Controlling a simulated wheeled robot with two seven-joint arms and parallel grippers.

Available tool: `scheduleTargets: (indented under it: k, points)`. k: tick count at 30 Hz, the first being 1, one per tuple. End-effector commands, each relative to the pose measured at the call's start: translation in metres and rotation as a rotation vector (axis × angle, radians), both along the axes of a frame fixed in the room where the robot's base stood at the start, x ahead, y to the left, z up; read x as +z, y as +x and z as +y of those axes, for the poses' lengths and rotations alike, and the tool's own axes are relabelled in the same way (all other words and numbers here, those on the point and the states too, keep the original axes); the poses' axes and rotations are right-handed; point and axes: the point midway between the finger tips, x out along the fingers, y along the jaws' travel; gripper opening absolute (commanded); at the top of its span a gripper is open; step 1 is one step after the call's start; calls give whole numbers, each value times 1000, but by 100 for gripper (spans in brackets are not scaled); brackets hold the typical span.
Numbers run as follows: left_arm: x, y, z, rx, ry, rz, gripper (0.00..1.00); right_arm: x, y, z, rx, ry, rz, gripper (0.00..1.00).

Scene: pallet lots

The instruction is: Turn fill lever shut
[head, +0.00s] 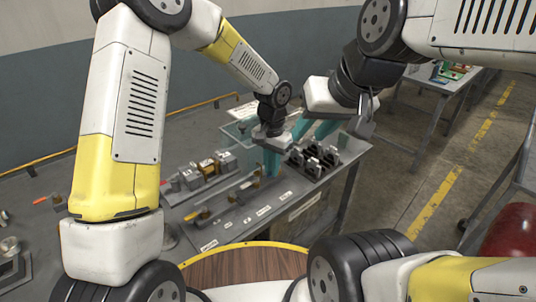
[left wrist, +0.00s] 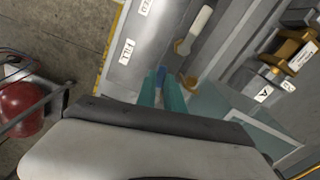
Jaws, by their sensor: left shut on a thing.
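My left gripper (head: 272,163) points down over the grey bench, and its teal fingers are shut on a small blue part, apparently the fill lever (left wrist: 160,75). A white "FILL" label (left wrist: 127,52) lies beside it on the bench in the left wrist view. In the head view the gripper hides the lever. My right gripper (head: 318,128) hangs just right of the left one; its teal fingers are partly hidden, and I cannot tell their opening.
A lever with a white handle and brass base (left wrist: 200,28) stands near the left gripper. Labelled blocks (head: 207,168) line the bench's left side. Black fixtures (head: 314,160) stand at its right. A lever with an orange-tipped handle (head: 197,214) is nearer me. A red tank (head: 513,232) stands far right.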

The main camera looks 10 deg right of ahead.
Motion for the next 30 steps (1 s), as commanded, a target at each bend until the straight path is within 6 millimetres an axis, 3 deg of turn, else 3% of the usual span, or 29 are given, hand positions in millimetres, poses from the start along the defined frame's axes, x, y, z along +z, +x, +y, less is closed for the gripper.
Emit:
scheduleTargets:
  k: [12,29,30]
  points:
    - [0,6,6,-223,0,1,0,0,0,0,0,0,0,34]
    - [0,8,7,-268,1,1,0,0,0,0,0,0,0,34]
    - [0,8,7,-268,1,1,14,0,0,0,0,0,0,34]
